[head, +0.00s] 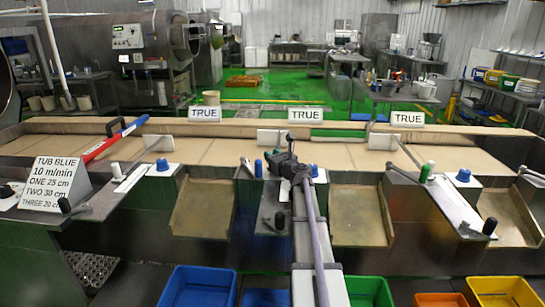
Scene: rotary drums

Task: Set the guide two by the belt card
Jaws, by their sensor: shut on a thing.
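The belt card (55,184) stands at the left and reads TUB BLUE, 10 m/min, ONE 25 cm, TWO 30 cm, THREE 20 cm. The beige belt (225,151) runs across the view. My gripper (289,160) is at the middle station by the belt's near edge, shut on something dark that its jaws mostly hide. A blue post (258,168) is left of it and a blue dome knob (316,170) right of it. A black-knobbed lever (280,221) is below. White plates stand on the belt, one behind my gripper (270,138). Guide two's setting cannot be read.
The left station has a white post (116,170) and blue knob (162,165); the right one has a green-and-white post (427,171). TRUE signs (306,116) line the back. Blue (197,287), green and orange tubs stand in front.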

